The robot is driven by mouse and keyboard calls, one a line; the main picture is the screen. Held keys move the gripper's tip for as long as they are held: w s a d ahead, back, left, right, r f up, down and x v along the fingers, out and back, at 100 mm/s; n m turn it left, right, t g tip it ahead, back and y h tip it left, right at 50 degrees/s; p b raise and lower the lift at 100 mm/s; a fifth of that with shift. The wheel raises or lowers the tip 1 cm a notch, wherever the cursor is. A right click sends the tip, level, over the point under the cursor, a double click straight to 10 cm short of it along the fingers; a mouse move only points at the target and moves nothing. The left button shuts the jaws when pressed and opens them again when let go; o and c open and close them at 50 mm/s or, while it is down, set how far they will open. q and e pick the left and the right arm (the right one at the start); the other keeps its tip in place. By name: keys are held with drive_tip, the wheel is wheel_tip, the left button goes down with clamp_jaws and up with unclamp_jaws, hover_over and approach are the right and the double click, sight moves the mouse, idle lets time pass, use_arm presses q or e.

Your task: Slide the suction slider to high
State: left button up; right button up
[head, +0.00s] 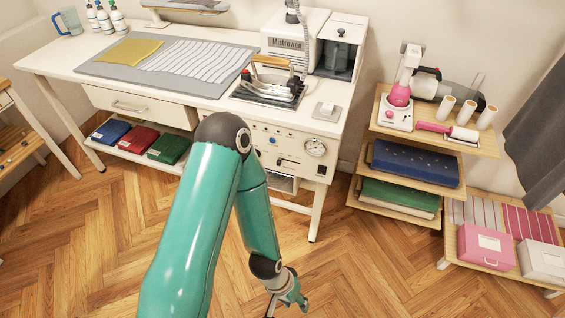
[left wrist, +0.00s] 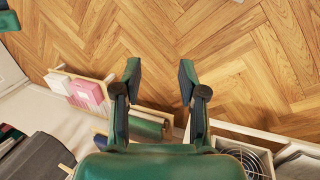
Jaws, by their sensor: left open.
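The white control panel (head: 290,147) is on the front of the ironing table, below the iron. It carries a round gauge (head: 316,148), a small blue knob (head: 273,140) and a small dark control (head: 287,162) that looks like the suction slider. Its setting is too small to read. My left gripper (head: 286,304) hangs low over the floor at the bottom of the head view, well apart from the panel. In the left wrist view its two fingers (left wrist: 158,85) are spread with nothing between them. My right gripper is not in view.
The ironing table (head: 55,60) holds an iron (head: 270,62) on a rest and a striped cloth (head: 195,60). A wooden shelf (head: 470,146) with sewing things stands to the right. My left arm covers part of the table front. The wooden floor before the table is clear.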

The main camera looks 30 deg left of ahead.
use_arm(q)
drive_tip(key=shift+a, duration=0.1)
drive_tip(key=t+y+b, duration=0.8)
drive_tip(key=t+b, duration=0.9)
drive_tip(key=b, duration=1.9)
approach(278, 164)
drive_tip(key=shift+n, duration=0.4)
drive_tip(key=b+x, duration=0.1)
drive_tip(key=x, duration=0.8)
drive_tip(key=shift+w, duration=0.3)
clamp_jaws()
